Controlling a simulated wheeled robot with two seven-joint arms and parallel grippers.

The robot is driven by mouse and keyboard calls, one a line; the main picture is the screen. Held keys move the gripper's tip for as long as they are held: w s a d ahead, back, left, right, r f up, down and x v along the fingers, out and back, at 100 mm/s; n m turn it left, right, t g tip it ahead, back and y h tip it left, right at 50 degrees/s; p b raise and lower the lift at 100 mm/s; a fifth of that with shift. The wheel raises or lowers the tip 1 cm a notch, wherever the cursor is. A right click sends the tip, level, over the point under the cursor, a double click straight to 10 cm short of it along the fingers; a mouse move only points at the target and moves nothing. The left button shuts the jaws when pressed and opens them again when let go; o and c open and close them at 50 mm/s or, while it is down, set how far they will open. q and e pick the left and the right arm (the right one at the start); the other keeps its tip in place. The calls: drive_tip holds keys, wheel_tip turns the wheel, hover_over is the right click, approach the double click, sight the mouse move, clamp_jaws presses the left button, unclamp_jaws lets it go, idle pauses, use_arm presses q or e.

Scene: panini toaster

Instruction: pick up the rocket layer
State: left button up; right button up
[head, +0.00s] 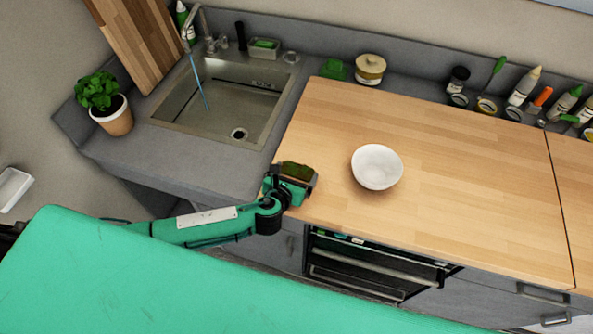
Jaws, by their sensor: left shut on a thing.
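My left gripper (299,178) is at the left front edge of the wooden worktop. It is shut on a flat, dark green and brown piece that looks like the rocket layer (297,169). The fingers partly hide this piece, and its underside does not show. I cannot tell whether it touches the worktop. My right gripper is not in view.
A white bowl (377,167) stands on the wooden worktop (460,200), right of my left gripper. A sink (215,105) with a tap is behind to the left, beside a potted plant (112,115). Bottles and jars line the back. The worktop's right side is clear.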

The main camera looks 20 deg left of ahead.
sight(295, 175)
use_arm(q)
drive_tip(key=shift+r, duration=0.1)
wheel_tip(295, 175, up, 20)
drive_tip(key=b, duration=0.3)
drive_tip(key=o, duration=0.5)
drive_tip(key=c, duration=0.5)
